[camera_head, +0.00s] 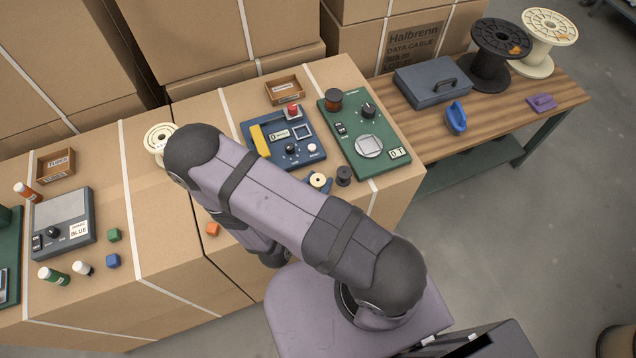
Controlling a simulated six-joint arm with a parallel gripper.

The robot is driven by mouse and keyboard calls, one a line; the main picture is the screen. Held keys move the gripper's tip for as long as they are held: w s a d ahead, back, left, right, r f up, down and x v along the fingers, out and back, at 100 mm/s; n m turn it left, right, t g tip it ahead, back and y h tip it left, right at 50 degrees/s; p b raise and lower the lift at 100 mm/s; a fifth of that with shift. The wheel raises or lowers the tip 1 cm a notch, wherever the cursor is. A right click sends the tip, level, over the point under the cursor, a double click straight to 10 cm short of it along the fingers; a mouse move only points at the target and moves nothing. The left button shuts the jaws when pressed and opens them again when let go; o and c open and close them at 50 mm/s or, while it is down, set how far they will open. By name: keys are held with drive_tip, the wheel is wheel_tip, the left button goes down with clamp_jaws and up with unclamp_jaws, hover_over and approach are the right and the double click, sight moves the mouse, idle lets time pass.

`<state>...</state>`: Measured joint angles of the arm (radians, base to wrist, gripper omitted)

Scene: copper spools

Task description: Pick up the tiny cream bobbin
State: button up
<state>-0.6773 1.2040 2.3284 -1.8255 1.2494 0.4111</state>
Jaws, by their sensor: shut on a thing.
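The tiny cream bobbin (318,179), pale with a dark centre hole, shows just past the upper edge of my arm, in front of the blue panel. My gripper (319,183) is mostly hidden behind my upper arm; only small bluish finger parts show beside the bobbin. It is shut on the bobbin. Whether the bobbin touches the box top beneath it cannot be told. A small dark bobbin (344,175) stands close to its right. A larger cream spool (158,137) stands at the left, partly behind my elbow.
A blue panel (262,158) and a green panel (390,160) with a copper spool (333,99) lie behind the bobbin. An orange cube (212,229) lies to the left. A wooden bench (420,147) at the right holds a grey case (435,84) and large spools.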

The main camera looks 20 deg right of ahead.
sight(318, 180)
drive_tip(key=shift+r, duration=4.65)
